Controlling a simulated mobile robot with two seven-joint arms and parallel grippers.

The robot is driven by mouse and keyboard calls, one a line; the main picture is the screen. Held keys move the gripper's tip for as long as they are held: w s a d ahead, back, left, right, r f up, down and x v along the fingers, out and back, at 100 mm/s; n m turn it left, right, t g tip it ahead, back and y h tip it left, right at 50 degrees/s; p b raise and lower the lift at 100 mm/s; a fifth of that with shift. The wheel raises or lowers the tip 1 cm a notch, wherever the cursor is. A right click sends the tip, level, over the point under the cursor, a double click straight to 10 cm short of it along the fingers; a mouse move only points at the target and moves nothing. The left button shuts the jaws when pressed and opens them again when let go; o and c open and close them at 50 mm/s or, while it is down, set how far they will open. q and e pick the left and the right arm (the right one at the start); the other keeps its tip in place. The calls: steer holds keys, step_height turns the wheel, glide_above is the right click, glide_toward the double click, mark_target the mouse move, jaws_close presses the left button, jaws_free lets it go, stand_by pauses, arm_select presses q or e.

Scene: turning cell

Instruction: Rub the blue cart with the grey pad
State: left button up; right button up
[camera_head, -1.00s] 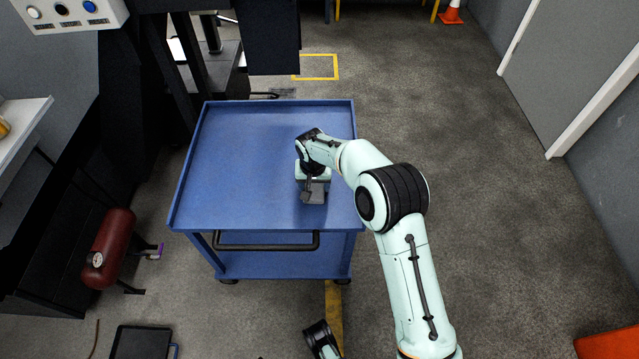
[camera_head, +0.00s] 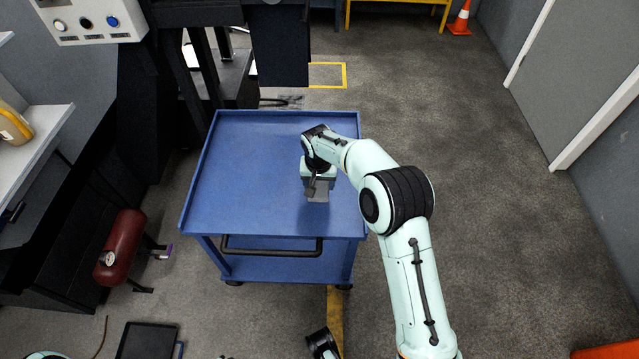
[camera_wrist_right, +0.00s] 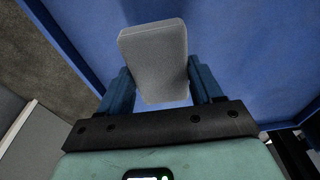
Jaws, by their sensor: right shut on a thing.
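The blue cart (camera_head: 250,170) stands in the middle of the head view, its flat top bare apart from my right arm and the pad. My right gripper (camera_head: 317,185) is over the right part of the cart top, pointing down. It is shut on the grey pad (camera_head: 320,194). In the right wrist view the pad (camera_wrist_right: 155,55) sits between the two dark blue fingers, with the blue cart top (camera_wrist_right: 240,50) behind it. Whether the pad touches the top is hard to tell.
A black handle (camera_head: 270,250) runs along the cart's near side. A dark machine (camera_head: 280,45) stands behind the cart, and a red tank (camera_head: 122,245) is to its left. A black tray (camera_head: 146,342) lies on the floor. Floor to the right (camera_head: 510,220) is clear.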

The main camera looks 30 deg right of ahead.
steer(key=shift+r+p, duration=1.15)
steer(key=shift+r, duration=0.35)
steer(key=shift+f, duration=0.1)
